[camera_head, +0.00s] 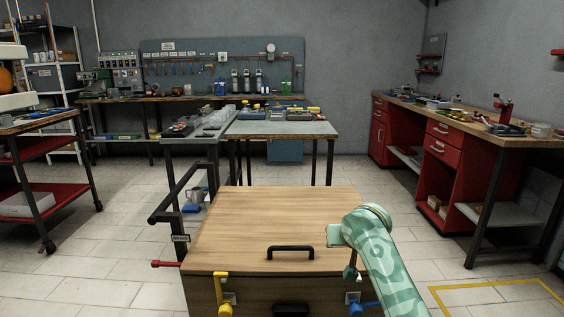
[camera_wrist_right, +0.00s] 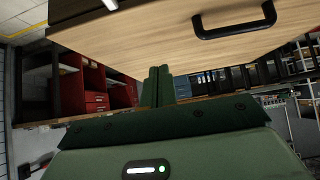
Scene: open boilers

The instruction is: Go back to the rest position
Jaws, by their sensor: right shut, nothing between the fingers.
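My right arm comes in from the lower right in the head view. Its gripper (camera_head: 350,272) is mostly hidden behind the arm, with a dark green tip showing beside the box's front right. In the right wrist view the dark green fingers of that gripper (camera_wrist_right: 158,86) are together, with nothing between them. They are close to the wooden box (camera_head: 265,225), whose black lid handle (camera_head: 290,250) also shows in the wrist view (camera_wrist_right: 235,22). I see no contact with the handle. My left gripper is in neither view.
The box front has a yellow valve (camera_head: 222,290) and a blue valve (camera_head: 362,306). A red valve (camera_head: 168,264) and black pipes (camera_head: 180,190) are on its left. A grey table (camera_head: 280,130) stands behind, a red-drawer workbench (camera_head: 445,140) at right. The floor at right is clear.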

